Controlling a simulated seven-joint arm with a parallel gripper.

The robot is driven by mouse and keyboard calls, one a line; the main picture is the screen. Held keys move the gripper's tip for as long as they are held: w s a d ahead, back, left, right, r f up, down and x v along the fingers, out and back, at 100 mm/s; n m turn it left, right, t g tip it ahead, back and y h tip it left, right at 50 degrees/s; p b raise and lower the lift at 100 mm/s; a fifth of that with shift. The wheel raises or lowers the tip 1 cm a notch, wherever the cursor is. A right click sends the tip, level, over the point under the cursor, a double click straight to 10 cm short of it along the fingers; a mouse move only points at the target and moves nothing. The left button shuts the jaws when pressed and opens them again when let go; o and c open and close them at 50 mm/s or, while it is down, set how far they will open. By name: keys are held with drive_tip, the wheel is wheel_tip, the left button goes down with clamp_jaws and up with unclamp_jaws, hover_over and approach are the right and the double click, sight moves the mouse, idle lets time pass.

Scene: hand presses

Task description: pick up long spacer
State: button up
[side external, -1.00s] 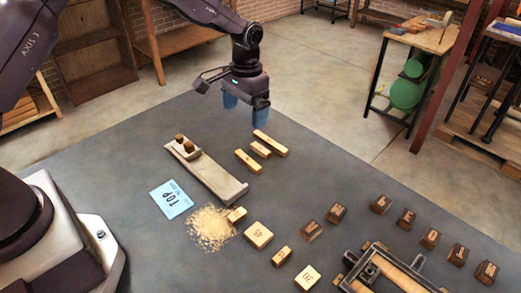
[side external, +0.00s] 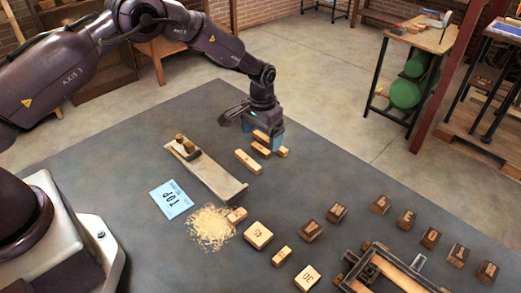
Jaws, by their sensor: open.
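Three pale wooden spacer bars lie close together on the dark grey table. The one farthest back right, which looks longest, is the long spacer (side external: 261,135); its middle is partly covered by my gripper. My gripper (side external: 264,135) has come down at this bar, pointing downward, with its blue fingers apart and the fingertips low near the bar. I cannot tell whether the fingers touch it. A short bar (side external: 260,149) lies just in front, and a medium bar (side external: 247,161) lies nearer the camera, to the left.
A grey plank (side external: 210,175) with small wooden knobs lies left of the bars. A blue card (side external: 172,200) and a sawdust patch (side external: 208,230) are nearer. Several numbered blocks (side external: 258,235) and a wooden press frame (side external: 385,270) stand front right. The table right of the bars is clear.

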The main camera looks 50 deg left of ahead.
sight(261, 148)
wheel_tip(261, 148, down, 4)
drive_tip(key=shift+s, duration=0.15)
drive_tip(key=c, duration=1)
drive_tip(key=shift+r, duration=0.1)
